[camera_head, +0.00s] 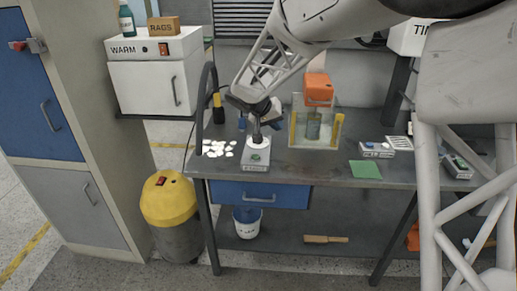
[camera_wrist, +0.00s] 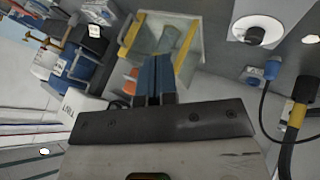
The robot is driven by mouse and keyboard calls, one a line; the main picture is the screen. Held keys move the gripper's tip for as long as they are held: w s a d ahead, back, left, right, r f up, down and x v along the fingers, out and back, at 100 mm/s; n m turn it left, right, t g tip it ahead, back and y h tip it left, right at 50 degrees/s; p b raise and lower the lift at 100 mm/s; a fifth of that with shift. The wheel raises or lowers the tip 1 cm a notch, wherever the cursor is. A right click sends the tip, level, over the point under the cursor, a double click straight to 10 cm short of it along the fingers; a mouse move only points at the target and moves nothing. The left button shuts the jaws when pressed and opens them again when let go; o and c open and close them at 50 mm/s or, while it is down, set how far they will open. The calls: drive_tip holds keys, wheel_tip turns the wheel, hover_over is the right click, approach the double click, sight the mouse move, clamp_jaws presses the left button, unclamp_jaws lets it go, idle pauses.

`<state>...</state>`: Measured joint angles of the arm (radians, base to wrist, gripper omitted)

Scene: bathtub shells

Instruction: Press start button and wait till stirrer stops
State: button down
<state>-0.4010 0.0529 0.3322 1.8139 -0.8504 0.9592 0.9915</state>
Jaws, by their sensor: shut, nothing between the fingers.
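An orange-headed unit (camera_head: 318,88) stands over a grey-green vessel (camera_head: 313,126) inside a clear guard with yellow edges (camera_head: 338,131); I take this for the stirrer, and whether it turns cannot be told. The guard's yellow edge (camera_wrist: 131,34) and the vessel (camera_wrist: 168,38) show in the wrist view. A grey device with a round white top (camera_head: 263,143) and a green button (camera_head: 255,157) stands left of it. My gripper (camera_head: 257,128) is above this device in the head view. Its blue fingers (camera_wrist: 155,62) are shut and empty. I see no fingertip contact with a button.
A green mat (camera_head: 365,170) and small boxed devices (camera_head: 376,150) are at the right. A cabinet marked WARM (camera_head: 150,85) stands left.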

drive_tip(key=t, duration=0.2)
hover_over(254, 155)
wheel_tip(254, 155, down, 5)
drive_tip(key=shift+f, duration=0.1)
drive_tip(key=shift+f, duration=0.1)
drive_tip(key=shift+f, duration=4.3)
drive_tip(key=shift+f, duration=0.85)
drive_tip(key=shift+r, duration=0.85)
drive_tip(key=shift+r, duration=0.15)
idle(0.3)
